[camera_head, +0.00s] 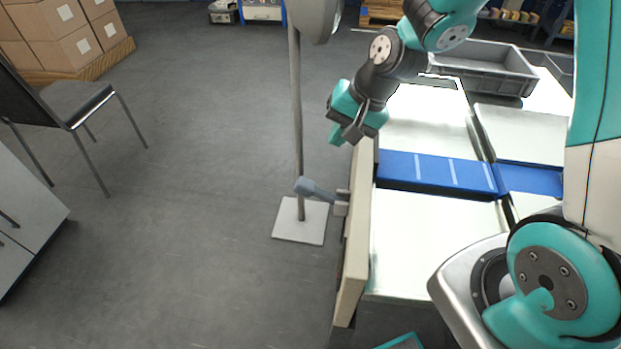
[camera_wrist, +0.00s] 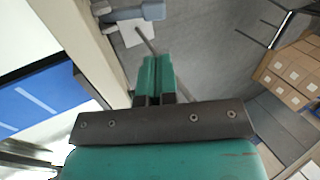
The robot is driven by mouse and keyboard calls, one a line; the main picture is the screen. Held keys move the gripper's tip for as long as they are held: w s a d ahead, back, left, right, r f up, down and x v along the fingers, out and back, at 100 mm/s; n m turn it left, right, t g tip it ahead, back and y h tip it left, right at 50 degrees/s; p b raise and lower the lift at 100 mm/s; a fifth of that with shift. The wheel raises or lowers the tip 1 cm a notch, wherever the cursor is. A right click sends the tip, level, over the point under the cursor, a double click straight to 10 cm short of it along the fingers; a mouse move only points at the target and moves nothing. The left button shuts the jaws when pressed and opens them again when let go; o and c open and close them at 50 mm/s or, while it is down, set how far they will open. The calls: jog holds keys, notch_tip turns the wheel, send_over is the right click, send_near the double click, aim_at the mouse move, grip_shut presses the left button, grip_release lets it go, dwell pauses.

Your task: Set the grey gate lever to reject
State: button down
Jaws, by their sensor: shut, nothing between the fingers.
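The grey gate lever (camera_head: 317,190) sticks out from a bracket on the outer side of the machine's beige side panel (camera_head: 357,235). In the head view its thick rounded end points left and slightly up. My gripper (camera_head: 340,136) is above and beyond the lever, near the panel's top edge, apart from the lever. In the wrist view the teal fingers of my gripper (camera_wrist: 157,66) are together and empty. There the lever (camera_wrist: 140,12) shows at the top edge, partly cut off, ahead of the fingertips. No reject marking is readable.
A thin grey post on a pale square base (camera_head: 300,234) stands on the floor close beside the lever. Blue strips (camera_head: 435,172) cross the white machine bed. A grey crate (camera_head: 478,72) sits farther back. The floor left of the post is clear up to a chair (camera_head: 78,102).

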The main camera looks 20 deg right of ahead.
aim_at(306, 182)
jog(key=shift+w+d+f+m, duration=0.35)
jog(key=shift+d+f+m, duration=0.05)
jog(key=shift+f, duration=0.3)
jog(key=x, duration=1.4)
jog(key=shift+w, duration=0.1)
jog(key=shift+w, duration=0.1)
